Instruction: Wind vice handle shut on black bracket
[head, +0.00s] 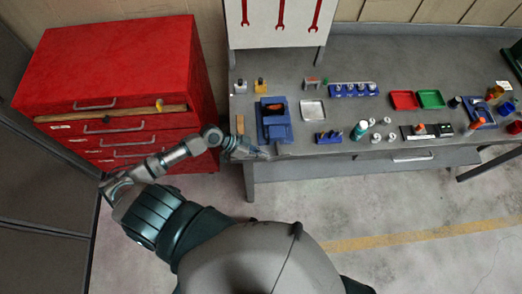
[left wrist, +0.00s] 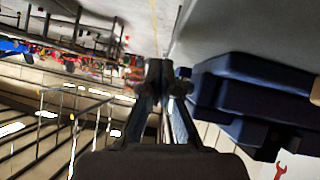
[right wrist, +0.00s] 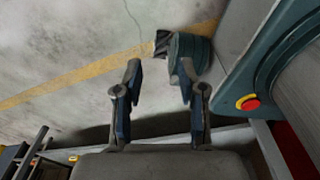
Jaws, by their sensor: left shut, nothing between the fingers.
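The blue vice (head: 276,131) stands at the front edge of the grey bench. A dark piece with an orange patch (head: 275,107) shows in its upper part; I cannot tell whether this is the black bracket. The vice handle cannot be made out clearly. My left gripper (head: 266,154) is at the bench edge, just in front of the vice. In the left wrist view its fingers (left wrist: 160,72) are together and empty, with the vice's dark blue body (left wrist: 240,95) close on the right. My right gripper (right wrist: 156,82) is open and empty above the floor.
A red tool cabinet (head: 118,70) stands left of the bench (head: 365,60). Right of the vice are a silver tray (head: 313,111), a blue socket holder (head: 353,90), a red tray (head: 404,100) and a green tray (head: 431,99). The floor in front is clear.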

